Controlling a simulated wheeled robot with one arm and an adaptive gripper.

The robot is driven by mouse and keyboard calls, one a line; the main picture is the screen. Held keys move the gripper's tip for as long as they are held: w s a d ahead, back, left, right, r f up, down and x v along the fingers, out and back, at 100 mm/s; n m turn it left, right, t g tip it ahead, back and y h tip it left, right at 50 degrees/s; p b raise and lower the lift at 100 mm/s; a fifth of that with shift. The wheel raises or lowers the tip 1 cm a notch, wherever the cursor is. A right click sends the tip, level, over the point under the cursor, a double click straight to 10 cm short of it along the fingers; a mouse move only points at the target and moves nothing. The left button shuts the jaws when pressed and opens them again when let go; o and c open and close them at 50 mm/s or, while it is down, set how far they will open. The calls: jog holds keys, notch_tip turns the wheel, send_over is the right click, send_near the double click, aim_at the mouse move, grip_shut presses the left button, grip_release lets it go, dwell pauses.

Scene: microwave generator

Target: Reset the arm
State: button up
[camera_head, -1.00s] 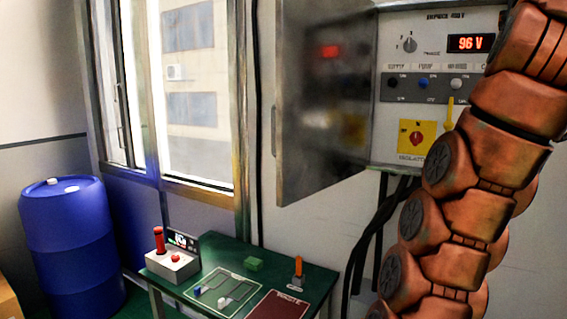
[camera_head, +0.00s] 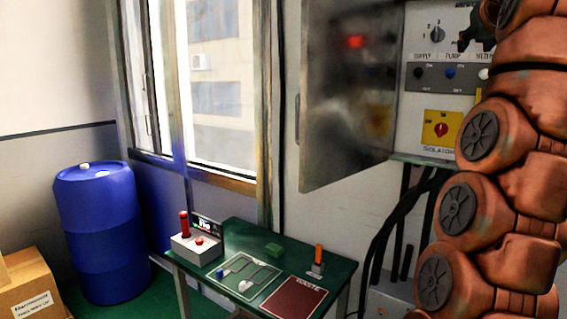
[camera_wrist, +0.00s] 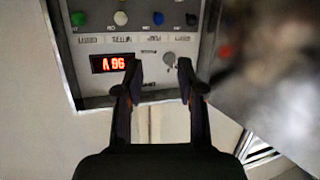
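My arm stands at the right of the head view, in front of the open grey control cabinet. My gripper (camera_wrist: 160,68) is open in the wrist view, with a clear gap between its fingers and nothing held. In the head view its dark end (camera_head: 478,30) shows partly, by the upper panel. The panel (camera_head: 418,60) carries a rotary knob (camera_head: 437,34), a row of switches including a blue one (camera_head: 450,72), and a yellow isolator plate with a red knob (camera_head: 441,130). The red lit display (camera_wrist: 112,63) shows upside down in the wrist view; my arm hides it in the head view.
The cabinet door (camera_head: 348,95) hangs open left of the panel. A blue barrel (camera_head: 103,235) and carton (camera_head: 35,290) stand left.

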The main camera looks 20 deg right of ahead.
jog(key=w+a+f+n+g+y, duration=0.2)
jog(key=w+a+f+n+y, duration=0.4)
jog(key=a+f, duration=0.75)
jog(key=s+a+f+g+y, duration=0.2)
jog(key=a+f+g, duration=0.2)
jog(key=a+f, duration=0.9)
jog(key=s+a+f+g, duration=0.2)
jog(key=s+a+f, duration=0.1)
jog(key=s+f, duration=0.4)
jog(key=s+a+f+g, duration=0.1)
jog(key=s+a+f, duration=0.25)
jog(key=f, duration=0.65)
jog(key=s+a+f+g, duration=0.2)
jog(key=s+f, duration=0.5)
jog(key=s, duration=0.3)
jog(key=s+a+f+g, duration=0.1)
jog(key=s+f+g, duration=0.2)
jog(key=s+f, duration=0.5)
jog(key=shift+s+a+y, duration=0.35)
jog(key=shift+s+y, duration=0.05)
jog(key=shift+s, duration=0.7)
jog(key=shift+d, duration=0.1)
